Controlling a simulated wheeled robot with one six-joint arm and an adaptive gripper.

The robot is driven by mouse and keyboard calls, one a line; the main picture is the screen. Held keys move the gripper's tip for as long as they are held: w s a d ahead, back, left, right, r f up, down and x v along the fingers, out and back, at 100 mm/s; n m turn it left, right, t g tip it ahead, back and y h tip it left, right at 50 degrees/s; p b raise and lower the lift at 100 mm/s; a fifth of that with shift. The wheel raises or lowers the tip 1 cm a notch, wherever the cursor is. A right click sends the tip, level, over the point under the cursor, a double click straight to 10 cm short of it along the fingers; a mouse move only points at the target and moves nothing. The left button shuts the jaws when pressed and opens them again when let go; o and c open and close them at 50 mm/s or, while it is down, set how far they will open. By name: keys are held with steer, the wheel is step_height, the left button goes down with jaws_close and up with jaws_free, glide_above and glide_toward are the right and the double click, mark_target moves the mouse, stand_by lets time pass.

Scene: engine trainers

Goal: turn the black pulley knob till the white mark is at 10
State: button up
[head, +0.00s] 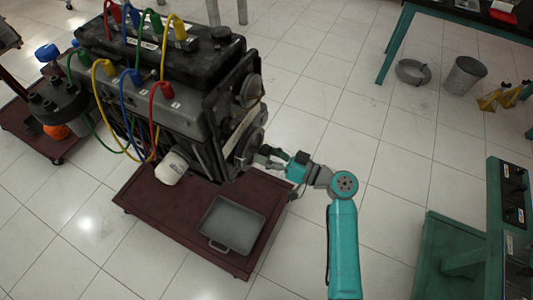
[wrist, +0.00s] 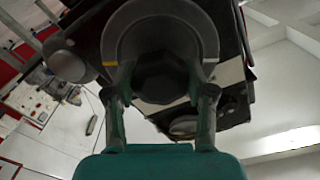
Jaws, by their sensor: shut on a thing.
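The black pulley knob (wrist: 160,76) sits in the middle of a round grey pulley (wrist: 128,32) in the wrist view. My gripper (wrist: 161,84) is shut on it, with one finger on its left side and one on its right. A short pale yellowish mark (wrist: 110,64) shows at the pulley's left rim. In the head view my gripper (head: 262,155) reaches the pulley (head: 247,142) on the engine's right side, and the knob is hidden by the fingers.
The engine (head: 170,90) with coloured cables stands on a dark red cart (head: 160,205). A grey tray (head: 232,225) lies on the cart below my gripper. A green panel stand (head: 460,240) is at right. The floor between is mostly clear.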

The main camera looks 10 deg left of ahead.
steer(key=m, duration=0.5)
steer(key=shift+m, duration=2.6)
steer(key=o, duration=1.2)
steer(key=shift+c, duration=0.2)
steer(key=v, duration=1.2)
